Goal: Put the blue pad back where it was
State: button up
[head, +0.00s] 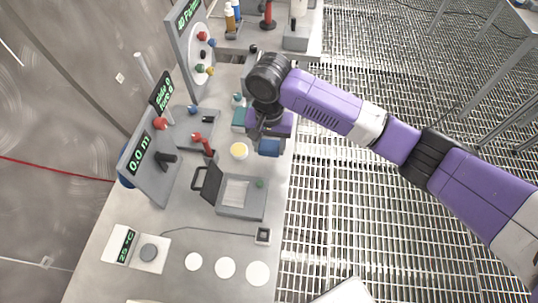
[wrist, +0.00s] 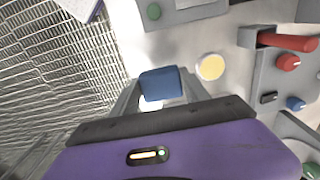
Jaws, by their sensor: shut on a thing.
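The blue pad (head: 269,147) is a small dark blue block with rounded edges. In the wrist view the pad (wrist: 161,84) sits between the two grey fingers of my gripper (wrist: 162,92), which is shut on it. In the head view my gripper (head: 271,138) is over the bench near its right edge, and its purple body hides most of the fingers. A white round patch (wrist: 150,103) shows partly behind the pad in the wrist view. I cannot tell how high the pad is above the bench.
A yellow disc (head: 238,151) lies left of the pad. An open grey box (head: 242,197) with a dark lid stands nearer. A red-handled device (head: 203,143) and upright panels stand left. Grating floor lies right.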

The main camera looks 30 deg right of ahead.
aim_at(269, 163)
jog(key=shift+f, duration=3)
jog(key=shift+f, duration=0.15)
jog(key=o, duration=1.3)
notch_tip(269, 163, up, 12)
jog(key=shift+r+b, duration=0.15)
jog(key=shift+b, duration=0.3)
